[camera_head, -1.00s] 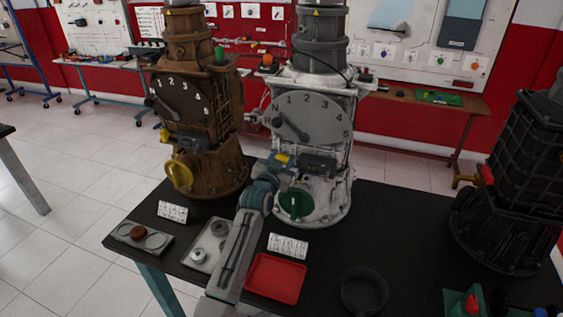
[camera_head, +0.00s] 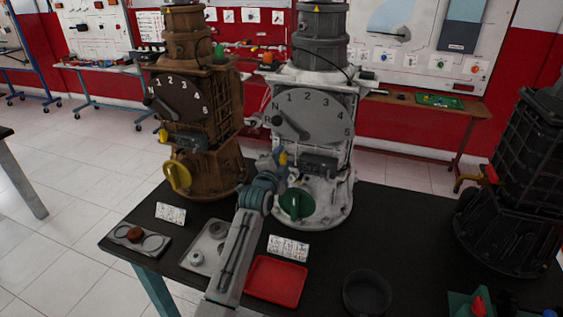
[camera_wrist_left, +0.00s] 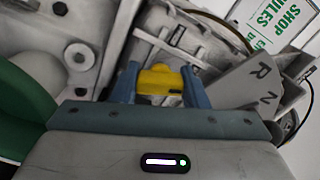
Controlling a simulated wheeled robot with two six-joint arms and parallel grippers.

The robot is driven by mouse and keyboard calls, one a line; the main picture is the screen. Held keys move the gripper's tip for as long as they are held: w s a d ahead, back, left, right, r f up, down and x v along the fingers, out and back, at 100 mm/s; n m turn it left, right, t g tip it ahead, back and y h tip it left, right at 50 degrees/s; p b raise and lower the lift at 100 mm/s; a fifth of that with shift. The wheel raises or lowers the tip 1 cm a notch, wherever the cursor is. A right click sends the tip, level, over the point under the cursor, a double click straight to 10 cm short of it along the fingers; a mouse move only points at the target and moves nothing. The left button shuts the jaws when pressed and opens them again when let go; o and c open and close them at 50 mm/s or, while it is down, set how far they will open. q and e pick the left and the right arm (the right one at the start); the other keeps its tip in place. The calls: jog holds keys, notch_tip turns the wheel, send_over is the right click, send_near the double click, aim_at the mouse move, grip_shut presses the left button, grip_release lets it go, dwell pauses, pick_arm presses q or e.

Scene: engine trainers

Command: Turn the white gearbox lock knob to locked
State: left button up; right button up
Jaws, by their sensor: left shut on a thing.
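The white gearbox (camera_head: 325,185) stands on the black table, with a grey dial (camera_head: 312,114) marked R, N and 1 to 5. A small yellow knob (camera_head: 283,158), which looks like its lock knob, sits at the left of a dark grey box below the dial. My left gripper (camera_head: 279,160) is at this knob, wrist turned. In the left wrist view the blue fingers (camera_wrist_left: 161,84) are shut on the yellow knob (camera_wrist_left: 160,79), one on each side. Any lock marking is hidden or too small to read. My right gripper is out of view.
A green knob (camera_head: 297,203) sits just below my left gripper. The brown gearbox (camera_head: 205,110) with a large yellow knob (camera_head: 178,177) stands to the left, a black gearbox (camera_head: 510,190) to the right. A red tray (camera_head: 275,281) and dark bowl (camera_head: 366,291) lie in front.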

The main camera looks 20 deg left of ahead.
pick_arm(q)
jog(key=shift+m+b, duration=0.4)
jog(key=shift+m, duration=1.8)
jog(key=o, duration=1)
jog(key=s+b, duration=0.2)
jog(key=s, duration=0.8)
jog(key=shift+s+a+b, duration=0.15)
jog(key=shift+s+b, duration=0.15)
jog(key=shift+s, duration=0.1)
